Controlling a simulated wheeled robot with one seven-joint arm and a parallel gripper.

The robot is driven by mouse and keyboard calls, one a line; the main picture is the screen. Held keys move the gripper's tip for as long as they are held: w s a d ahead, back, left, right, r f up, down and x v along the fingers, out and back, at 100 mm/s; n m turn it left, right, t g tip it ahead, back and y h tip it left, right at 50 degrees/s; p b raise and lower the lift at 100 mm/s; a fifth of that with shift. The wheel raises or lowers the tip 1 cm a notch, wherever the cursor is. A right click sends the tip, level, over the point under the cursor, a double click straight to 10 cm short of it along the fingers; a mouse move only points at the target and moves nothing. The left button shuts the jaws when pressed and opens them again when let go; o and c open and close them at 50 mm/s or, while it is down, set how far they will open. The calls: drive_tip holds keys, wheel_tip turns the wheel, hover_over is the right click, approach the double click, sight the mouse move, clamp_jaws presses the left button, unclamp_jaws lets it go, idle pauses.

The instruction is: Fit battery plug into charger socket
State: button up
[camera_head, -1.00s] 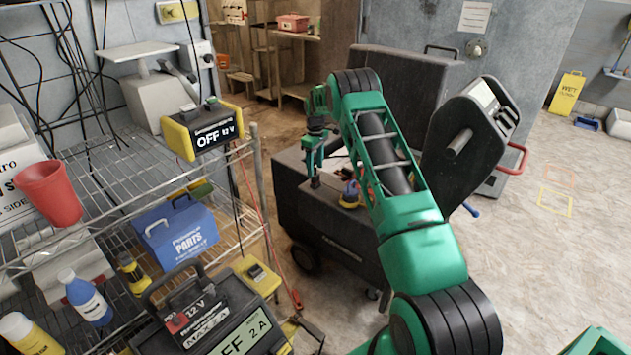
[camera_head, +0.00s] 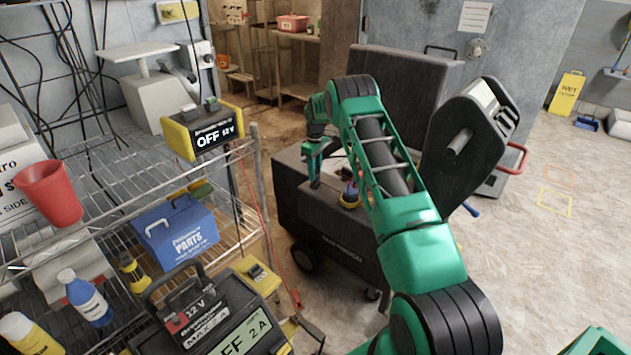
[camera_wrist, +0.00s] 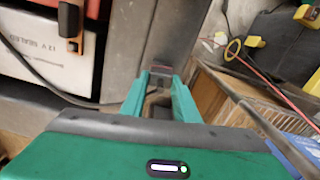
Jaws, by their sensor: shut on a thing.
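In the wrist view, my gripper (camera_wrist: 160,82) has both green fingers closed around a small dark piece (camera_wrist: 158,72), which appears to be the battery plug. A black cable (camera_wrist: 55,90) curves from beside the white sealed 12 V battery (camera_wrist: 40,45) toward the fingers. In the head view, my gripper (camera_head: 314,178) points down over the open black machine (camera_head: 325,215), and the plug is too small to make out. A larger charger (camera_head: 215,325) stands at the bottom. I cannot make out the socket.
The wire shelf (camera_head: 105,165) holds a red cup (camera_head: 48,192), a blue parts box (camera_head: 178,235) and bottles. A red cable (camera_head: 262,215) hangs beside it. The machine's raised lid (camera_head: 400,95) stands behind my arm. The floor at right is mostly clear.

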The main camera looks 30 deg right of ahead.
drive_tip(key=shift+m, duration=0.7)
drive_tip(key=shift+r, duration=1.15)
idle(1.7)
drive_tip(key=shift+r, duration=2.65)
